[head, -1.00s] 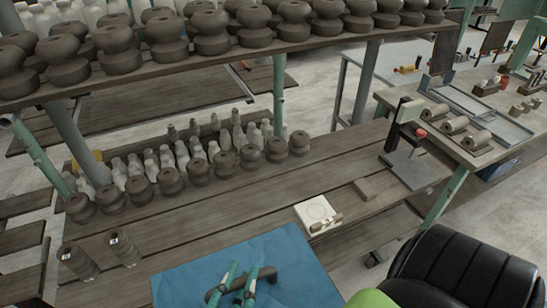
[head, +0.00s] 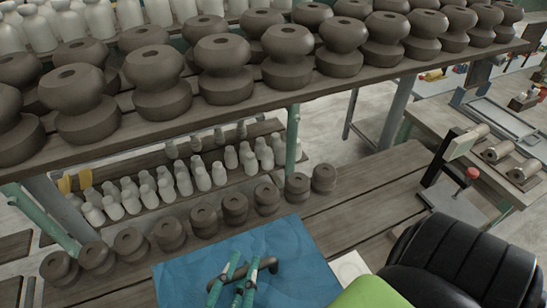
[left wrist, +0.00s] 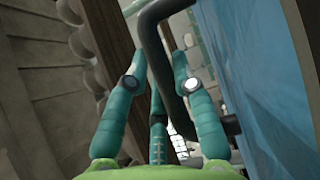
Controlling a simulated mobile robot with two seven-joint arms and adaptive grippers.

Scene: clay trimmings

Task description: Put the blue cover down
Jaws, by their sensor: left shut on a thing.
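The blue cover (head: 305,278) is a flat blue sheet with a dark bar handle (head: 268,266), at the bottom middle of the head view. My left gripper (head: 243,268) has its teal fingers shut on the handle. In the left wrist view the fingers (left wrist: 158,75) close around the dark handle (left wrist: 152,40), and the blue cover (left wrist: 245,80) fills the right side. The cover hides part of the wooden bench (head: 345,215); I cannot tell whether it touches the bench. My right gripper is not in view.
An upper shelf (head: 230,105) carries many dark clay pieces. More dark pieces (head: 235,208) and pale bottles (head: 185,180) stand below it. A white block (head: 350,266) peeks out beside the cover. A black seat (head: 465,260) is at right. Bare bench boards lie right of the cover.

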